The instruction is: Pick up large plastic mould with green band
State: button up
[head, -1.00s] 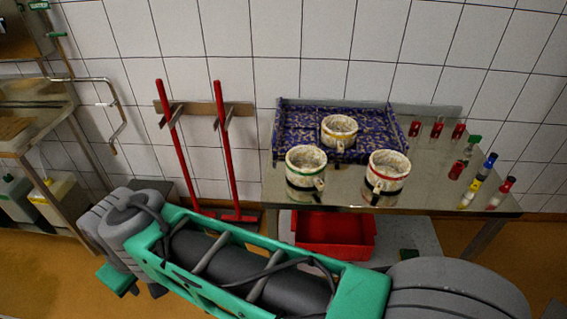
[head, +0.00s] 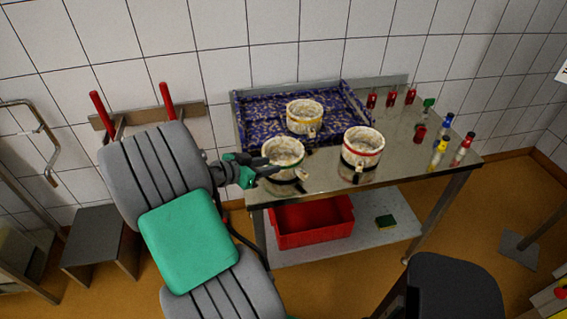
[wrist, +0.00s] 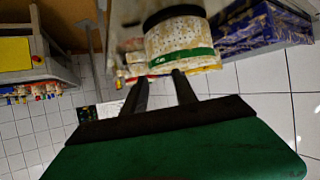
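The large white mould with the green band (head: 284,150) stands on the steel table's front left part. It also shows in the wrist view (wrist: 180,42), picture upside down, with its green band and dark base. My gripper (head: 268,166) is at the mould's left side in the head view. In the wrist view my gripper's (wrist: 159,74) two dark fingers are apart, pointing at the mould near its rim, with nothing held between them. Whether a fingertip touches the mould I cannot tell.
A red-banded mould (head: 362,155) stands to the right on the table (head: 330,182). A yellow-banded mould (head: 304,117) is in the blue patterned tray (head: 262,108) behind. Several small bottles (head: 439,152) stand at the right. A red crate (head: 312,235) is on the lower shelf.

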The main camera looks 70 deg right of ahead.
aim_at(295, 161)
jog(key=shift+m+g, duration=0.4)
jog(key=x, duration=0.3)
jog(key=s+p+x, duration=0.1)
jog(key=x, duration=0.2)
jog(key=r+p+x, duration=0.1)
jog(key=x, duration=0.2)
jog(key=shift+s, duration=0.35)
jog(key=shift+a, duration=0.1)
jog(key=shift+c, duration=0.3)
grip_shut()
